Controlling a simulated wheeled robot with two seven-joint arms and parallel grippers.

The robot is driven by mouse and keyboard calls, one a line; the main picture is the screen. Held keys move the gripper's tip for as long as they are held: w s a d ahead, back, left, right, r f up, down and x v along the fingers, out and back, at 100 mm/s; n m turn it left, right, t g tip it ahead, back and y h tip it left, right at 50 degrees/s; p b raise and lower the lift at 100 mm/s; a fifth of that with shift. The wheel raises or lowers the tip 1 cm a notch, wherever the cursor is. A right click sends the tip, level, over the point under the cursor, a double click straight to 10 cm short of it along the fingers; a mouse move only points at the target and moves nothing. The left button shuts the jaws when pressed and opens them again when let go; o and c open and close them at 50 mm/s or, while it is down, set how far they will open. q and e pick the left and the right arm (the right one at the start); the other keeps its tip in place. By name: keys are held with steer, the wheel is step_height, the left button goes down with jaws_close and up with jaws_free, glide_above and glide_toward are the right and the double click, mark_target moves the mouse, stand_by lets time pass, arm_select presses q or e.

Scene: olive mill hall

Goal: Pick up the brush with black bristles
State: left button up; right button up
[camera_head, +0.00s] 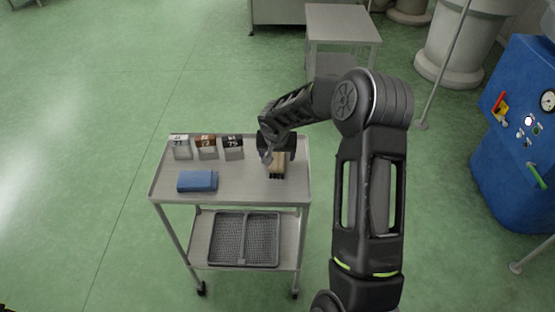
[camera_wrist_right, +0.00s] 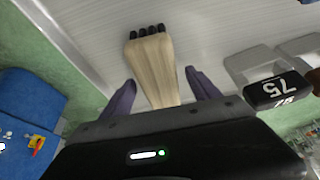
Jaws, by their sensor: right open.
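The brush (camera_head: 277,166) has a pale wooden handle and short black bristles. It lies on the top shelf of a metal cart (camera_head: 240,187), towards its right side. In the right wrist view the brush (camera_wrist_right: 152,65) points away from me, bristles at the far end. My right gripper (camera_wrist_right: 158,88) is open, with one finger on each side of the wooden handle and a gap on both sides. In the head view my right gripper (camera_head: 274,154) hangs over the handle end and hides part of it. My left gripper is not in view.
Several holders with labelled blocks (camera_head: 206,141) stand along the cart's back edge; the one marked 75 (camera_wrist_right: 278,90) is close beside my right gripper. A blue cloth or pad (camera_head: 197,181) lies at front left. A grey mesh tray (camera_head: 228,240) sits on the lower shelf.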

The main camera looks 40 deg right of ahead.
steer(key=shift+f+b, duration=0.1)
steer(key=shift+b, duration=0.2)
steer(key=shift+c, duration=0.2)
steer(key=c, duration=1.5)
